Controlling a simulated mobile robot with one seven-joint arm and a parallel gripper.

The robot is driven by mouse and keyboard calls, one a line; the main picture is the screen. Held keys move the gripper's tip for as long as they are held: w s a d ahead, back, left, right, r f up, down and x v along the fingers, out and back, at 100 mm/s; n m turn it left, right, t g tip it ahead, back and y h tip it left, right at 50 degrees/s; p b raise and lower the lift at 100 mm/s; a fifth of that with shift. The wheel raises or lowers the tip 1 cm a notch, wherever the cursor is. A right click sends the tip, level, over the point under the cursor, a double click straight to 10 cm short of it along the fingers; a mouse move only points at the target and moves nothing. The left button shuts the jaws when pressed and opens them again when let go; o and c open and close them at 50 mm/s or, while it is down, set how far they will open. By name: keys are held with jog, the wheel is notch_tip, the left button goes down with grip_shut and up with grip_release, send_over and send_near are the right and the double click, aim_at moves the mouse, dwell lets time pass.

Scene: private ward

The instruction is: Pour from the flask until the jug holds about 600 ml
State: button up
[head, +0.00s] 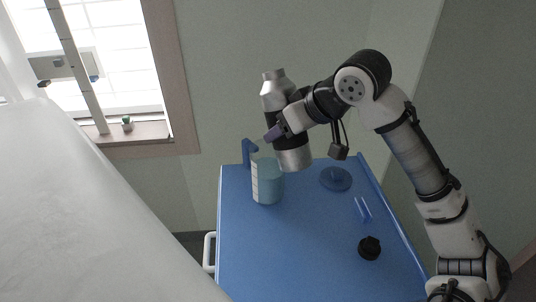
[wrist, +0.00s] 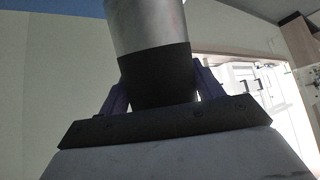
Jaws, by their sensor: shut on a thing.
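The flask (head: 291,157) is a silver metal bottle with a dark band around its middle. My gripper (head: 283,125) is shut on it at the band and holds it raised, close to upright, mouth up. The wrist view shows my gripper's purple fingers (wrist: 162,90) on both sides of the flask's dark band (wrist: 155,72); its mouth is out of that view. The jug (head: 268,184) is pale blue with a white scale strip and stands on the blue trolley top (head: 300,240). The flask's base appears just right of the jug's rim. The scale and liquid level are too small to read.
A blue angled piece (head: 248,151) shows by the jug's left side, perhaps its handle. A blue disc with a knob (head: 336,179), a clear thin item (head: 362,209) and a black cap (head: 370,247) lie on the trolley's right. A white bed (head: 80,210) is at left.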

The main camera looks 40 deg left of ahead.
jog(key=shift+w+a+f+y+b, duration=0.1)
jog(key=shift+a+y+b, duration=0.2)
jog(key=shift+a+y, duration=0.15)
jog(key=shift+a+r+y, duration=0.1)
jog(key=shift+r+y, duration=0.15)
jog(key=shift+r, duration=0.15)
jog(key=shift+a+f+b, duration=0.15)
jog(key=shift+f+b, duration=0.1)
jog(key=shift+b, duration=0.1)
jog(key=y+b, duration=0.1)
jog(key=a+b, duration=0.1)
jog(key=shift+w+a+f+y+b, duration=0.1)
jog(key=shift+a+f+y+b, duration=0.2)
jog(key=shift+f+y, duration=0.1)
jog(key=shift+w+a+r+t+y+b, duration=0.15)
jog(key=shift+a+r+t+y+b, duration=0.15)
jog(key=shift+a+y+b, duration=0.25)
jog(key=shift+r, duration=0.2)
notch_tip(320, 180, up, 4)
jog(key=p, duration=0.4)
